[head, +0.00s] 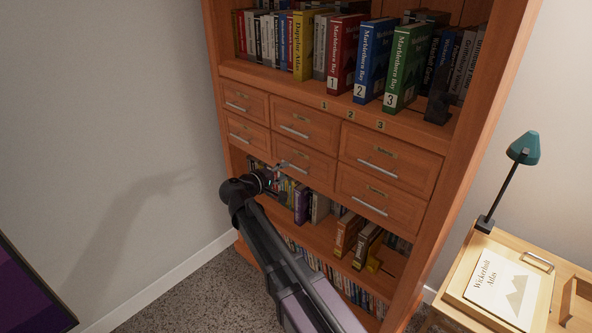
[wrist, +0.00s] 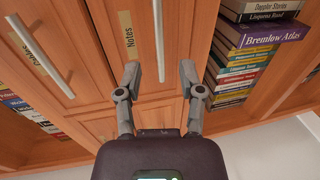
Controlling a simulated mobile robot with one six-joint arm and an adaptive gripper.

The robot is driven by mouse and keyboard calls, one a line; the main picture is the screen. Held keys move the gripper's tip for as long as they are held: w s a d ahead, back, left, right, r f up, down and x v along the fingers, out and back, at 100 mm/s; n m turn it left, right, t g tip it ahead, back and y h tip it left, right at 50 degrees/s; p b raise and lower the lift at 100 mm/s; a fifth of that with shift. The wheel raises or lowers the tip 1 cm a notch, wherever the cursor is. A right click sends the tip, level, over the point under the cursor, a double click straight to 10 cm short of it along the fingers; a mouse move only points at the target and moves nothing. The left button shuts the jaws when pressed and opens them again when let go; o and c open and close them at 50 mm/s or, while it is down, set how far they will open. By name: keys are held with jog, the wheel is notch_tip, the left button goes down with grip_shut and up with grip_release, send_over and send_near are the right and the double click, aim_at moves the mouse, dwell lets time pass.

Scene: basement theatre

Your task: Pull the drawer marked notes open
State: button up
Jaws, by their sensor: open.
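The drawer marked Notes (wrist: 112,20) is in the wrist view, its label reading sideways and its front looking closed. Its silver bar handle (wrist: 158,35) runs down from the top edge, with its end between my fingertips. My gripper (wrist: 160,73) is open, one finger on each side of the handle's end; I cannot tell whether either finger touches it. In the head view my gripper (head: 279,178) is at the lower middle drawer (head: 315,172) of the wooden cabinet, partly covering its left side. Labels there are too small to read.
The other drawers look closed; one with a bar handle (wrist: 40,55) is beside Notes. Numbered books (head: 376,60) stand above the drawers, more books (head: 302,205) below. A desk with a teal lamp (head: 523,148) is at right. Carpet lies clear at left.

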aim_at(295, 168)
jog(key=shift+b+x, duration=0.45)
jog(key=shift+x, duration=2.5)
grip_shut()
jog(key=shift+d, duration=0.15)
